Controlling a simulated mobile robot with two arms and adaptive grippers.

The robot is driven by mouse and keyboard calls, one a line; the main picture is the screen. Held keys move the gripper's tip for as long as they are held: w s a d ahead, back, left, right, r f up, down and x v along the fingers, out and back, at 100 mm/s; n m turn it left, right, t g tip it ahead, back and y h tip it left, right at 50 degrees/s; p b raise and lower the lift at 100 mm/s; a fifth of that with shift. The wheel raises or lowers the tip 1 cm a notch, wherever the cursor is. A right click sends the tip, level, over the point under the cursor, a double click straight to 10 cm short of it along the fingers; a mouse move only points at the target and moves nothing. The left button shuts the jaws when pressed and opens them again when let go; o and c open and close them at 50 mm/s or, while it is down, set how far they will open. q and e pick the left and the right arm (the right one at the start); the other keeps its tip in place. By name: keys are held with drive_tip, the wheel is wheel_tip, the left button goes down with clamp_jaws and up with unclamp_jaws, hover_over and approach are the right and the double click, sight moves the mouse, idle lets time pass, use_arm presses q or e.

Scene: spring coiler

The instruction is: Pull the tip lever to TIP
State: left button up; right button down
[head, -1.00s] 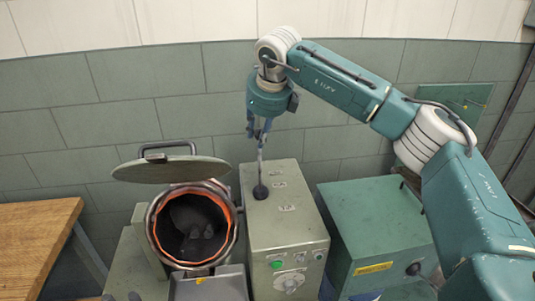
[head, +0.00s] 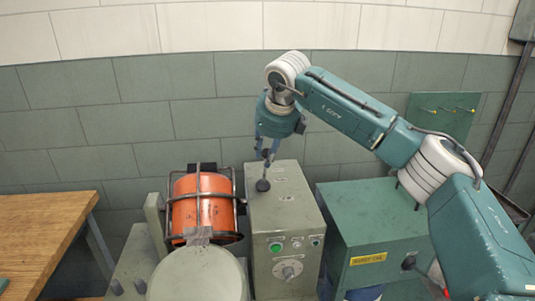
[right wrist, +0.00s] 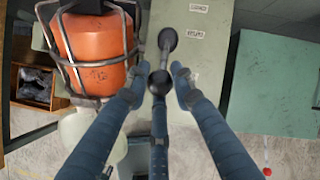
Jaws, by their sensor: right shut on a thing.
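The tip lever (head: 263,186) rises from a dark round base on top of the grey-green control cabinet (head: 262,218) and ends in a dark ball knob (right wrist: 160,82). My right gripper (head: 266,154) is at the top of the lever, its fingers closed around the knob. In the right wrist view my right gripper (right wrist: 158,84) has its fingers on both sides of the knob and one below it. The orange drum (head: 203,205) in its dark cage is tipped, with a pale round lid (head: 197,280) in front of it. My left gripper is out of view.
Green and white knobs (head: 289,269) are on the cabinet front. A green box (head: 373,215) with a yellow label stands at its right. A wooden table (head: 40,235) is at the left. The tiled wall is close behind.

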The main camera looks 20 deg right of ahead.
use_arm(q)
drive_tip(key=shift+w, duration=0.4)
use_arm(e)
drive_tip(key=shift+s+a+f, duration=0.1)
drive_tip(key=shift+s+f, duration=0.1)
drive_tip(key=shift+f, duration=0.3)
drive_tip(key=c, duration=1.5)
unclamp_jaws()
drive_tip(key=shift+w+r, duration=0.15)
drive_tip(key=shift+r, duration=0.35)
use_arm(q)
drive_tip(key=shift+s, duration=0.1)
use_arm(e)
drive_tip(key=v, duration=1.1)
drive_tip(key=shift+a+r, duration=0.1)
drive_tip(key=shift+r, duration=0.05)
